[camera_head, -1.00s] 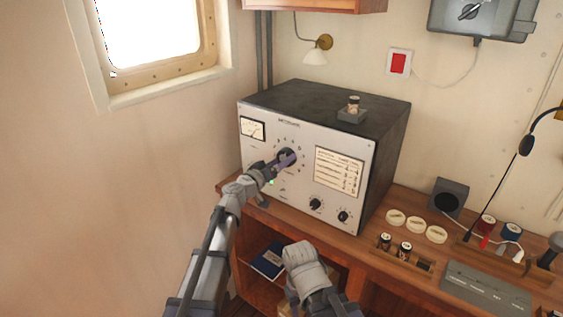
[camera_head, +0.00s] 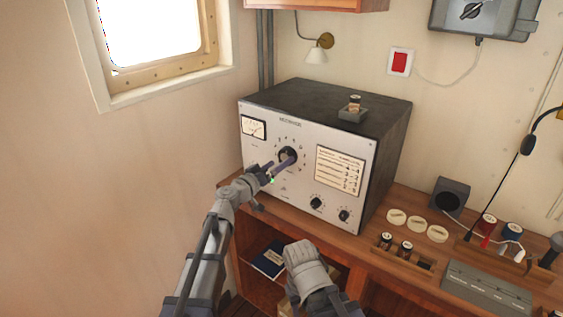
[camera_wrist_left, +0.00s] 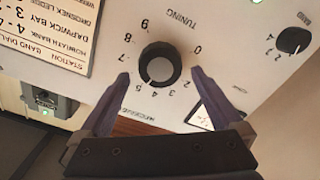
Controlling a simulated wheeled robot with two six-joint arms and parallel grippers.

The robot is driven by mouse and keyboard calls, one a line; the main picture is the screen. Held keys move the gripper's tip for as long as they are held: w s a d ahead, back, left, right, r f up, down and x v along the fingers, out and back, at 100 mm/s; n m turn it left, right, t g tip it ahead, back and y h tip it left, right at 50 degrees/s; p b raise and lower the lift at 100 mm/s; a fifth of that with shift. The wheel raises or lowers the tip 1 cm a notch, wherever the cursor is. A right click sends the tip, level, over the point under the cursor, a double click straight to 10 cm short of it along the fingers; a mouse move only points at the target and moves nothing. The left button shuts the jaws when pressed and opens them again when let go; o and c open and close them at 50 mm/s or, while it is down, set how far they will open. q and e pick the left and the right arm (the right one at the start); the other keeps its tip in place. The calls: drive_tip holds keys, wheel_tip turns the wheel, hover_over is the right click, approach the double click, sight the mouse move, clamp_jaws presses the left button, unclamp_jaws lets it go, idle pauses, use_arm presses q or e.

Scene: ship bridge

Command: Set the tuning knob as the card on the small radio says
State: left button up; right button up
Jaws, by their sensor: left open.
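The large grey receiver (camera_head: 262,163) stands on the wooden desk. Its black tuning knob (camera_head: 288,155) sits in a ring of numbers on the front; the knob also shows in the left wrist view (camera_wrist_left: 160,65), upside down. Its pointer setting is hard to read. A printed station card (camera_head: 340,171) with band and dial columns is right of the knob. My left gripper (camera_head: 277,170) is open, its fingers on either side of the knob in the wrist view (camera_wrist_left: 160,78), apparently without touching it. A small unit with a cylinder (camera_head: 353,110) stands on the receiver; any card there is unreadable.
Two smaller knobs (camera_head: 316,203) are low on the receiver front. Small batteries (camera_head: 386,241), pale discs (camera_head: 417,224), a speaker box (camera_head: 449,197) and a grey panel (camera_head: 486,288) occupy the desk to the right. My right arm (camera_head: 305,259) is in front of the desk.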

use_arm(q)
drive_tip(key=v, duration=0.5)
drive_tip(key=s+d+f+m+g+y, duration=0.1)
drive_tip(key=s+f+m+g+y, duration=0.15)
drive_tip(key=s+f+g, duration=0.85)
drive_tip(key=s+a+f+n+g+y, duration=0.2)
drive_tip(key=s+a+f+y, duration=0.25)
drive_tip(key=s+a, duration=0.3)
drive_tip(key=s+a+f+n+g+y, duration=0.1)
drive_tip(key=s+a+f+n+y, duration=0.1)
drive_tip(key=s+a+f+y, duration=0.5)
drive_tip(key=s+d+m+h, duration=0.1)
drive_tip(key=s+d+m, duration=0.1)
drive_tip(key=d, duration=0.4)
drive_tip(key=s+d+m+g+h, duration=0.1)
drive_tip(key=s+d+m, duration=0.1)
drive_tip(key=s+d, duration=0.3)
drive_tip(key=shift+d+r, duration=0.35)
drive_tip(key=shift+d, duration=0.35)
